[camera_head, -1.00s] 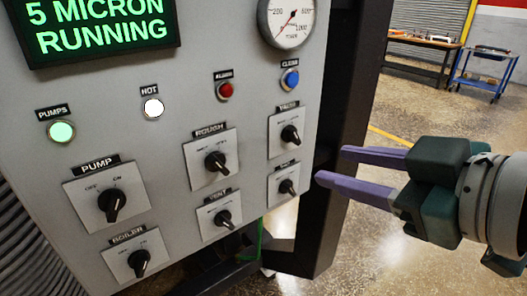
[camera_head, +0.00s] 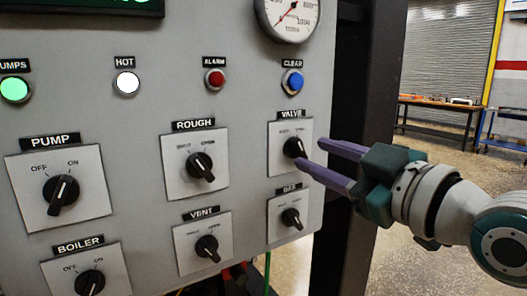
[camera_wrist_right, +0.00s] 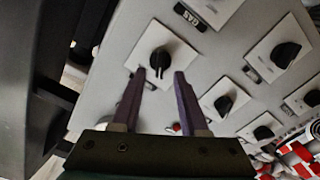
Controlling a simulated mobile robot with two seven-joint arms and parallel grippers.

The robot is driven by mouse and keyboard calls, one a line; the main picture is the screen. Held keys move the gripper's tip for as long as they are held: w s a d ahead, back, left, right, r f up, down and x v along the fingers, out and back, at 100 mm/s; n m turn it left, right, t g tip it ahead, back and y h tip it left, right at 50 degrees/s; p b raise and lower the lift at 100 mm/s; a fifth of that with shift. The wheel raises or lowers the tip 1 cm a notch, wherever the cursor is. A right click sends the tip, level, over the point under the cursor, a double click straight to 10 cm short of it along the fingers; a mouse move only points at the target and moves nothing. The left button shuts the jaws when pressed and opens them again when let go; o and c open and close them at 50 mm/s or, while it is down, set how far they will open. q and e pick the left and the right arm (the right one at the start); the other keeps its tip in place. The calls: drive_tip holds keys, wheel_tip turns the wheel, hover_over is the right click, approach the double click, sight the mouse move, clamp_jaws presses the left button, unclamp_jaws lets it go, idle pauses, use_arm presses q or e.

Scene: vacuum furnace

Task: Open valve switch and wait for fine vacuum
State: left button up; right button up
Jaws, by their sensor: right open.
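The valve switch (camera_head: 293,147) is a black rotary knob on a white square plate under a VALVE label, at the right edge of the grey panel. Its pointer position is hard to read behind the fingers. My right gripper (camera_head: 312,152) is open, with its purple fingers reaching in from the right close to the knob. In the right wrist view the knob (camera_wrist_right: 160,61) shows just beyond and between the open fingertips (camera_wrist_right: 160,72); the fingers do not look closed on it. The vacuum gauge (camera_head: 290,18) is at the top, its needle pointing lower left. My left gripper is out of view.
The GAS knob (camera_head: 291,218) is just below the valve switch, and the ROUGH knob (camera_head: 200,167) is to its left. VENT, PUMP and BOILER knobs are further left and lower. The green display (camera_head: 95,6) is mostly cut off. A dark frame post (camera_head: 362,90) stands behind my fingers.

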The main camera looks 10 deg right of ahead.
sight(302, 150)
drive_tip(key=shift+x, duration=1.5)
clamp_jaws()
